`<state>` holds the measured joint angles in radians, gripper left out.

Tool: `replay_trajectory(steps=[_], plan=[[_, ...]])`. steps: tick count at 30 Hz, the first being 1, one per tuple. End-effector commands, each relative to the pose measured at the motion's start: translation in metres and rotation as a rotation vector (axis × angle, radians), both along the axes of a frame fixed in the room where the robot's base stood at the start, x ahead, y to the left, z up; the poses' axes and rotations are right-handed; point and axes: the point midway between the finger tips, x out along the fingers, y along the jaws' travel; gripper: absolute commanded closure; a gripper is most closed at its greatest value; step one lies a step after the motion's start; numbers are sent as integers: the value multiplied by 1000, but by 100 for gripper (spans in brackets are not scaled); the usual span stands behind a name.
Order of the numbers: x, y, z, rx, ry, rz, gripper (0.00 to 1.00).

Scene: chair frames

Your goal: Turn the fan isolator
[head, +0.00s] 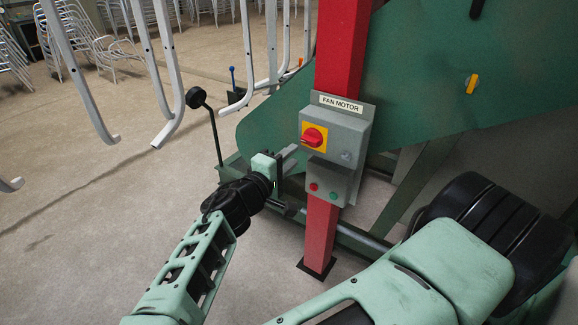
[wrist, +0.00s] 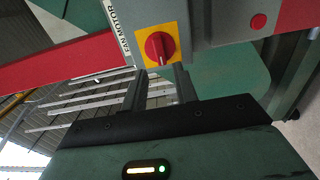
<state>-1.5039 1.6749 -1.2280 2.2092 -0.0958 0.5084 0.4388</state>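The fan isolator is a red rotary knob (head: 314,137) on a yellow square plate, on a grey box (head: 345,130) labelled FAN MOTOR. In the wrist view the knob (wrist: 159,47) lies just beyond my fingertips, roughly in line with the space between them. My gripper (head: 290,180) is in front of the box, to the lower left of the knob in the head view. In the wrist view my gripper (wrist: 160,70) has its two fingers apart with nothing held. Whether a fingertip touches the knob is unclear.
A red post (head: 341,50) carries the box. Below is a smaller grey box (head: 331,180) with a red and a green button. A green machine panel (head: 420,90) with a yellow switch (head: 472,84) stands behind. White chair frames (head: 165,75) hang at left; a black-knobbed lever (head: 196,98) stands nearby.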

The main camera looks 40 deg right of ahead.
Motion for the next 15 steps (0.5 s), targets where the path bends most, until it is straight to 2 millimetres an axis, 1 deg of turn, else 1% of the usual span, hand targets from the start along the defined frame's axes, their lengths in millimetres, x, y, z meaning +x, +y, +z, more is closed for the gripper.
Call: replay_trajectory(steps=[5, 15], plan=[[5, -15, 1, -2, -2, -3, 71], [20, -57, 2, -2, 0, -4, 71]])
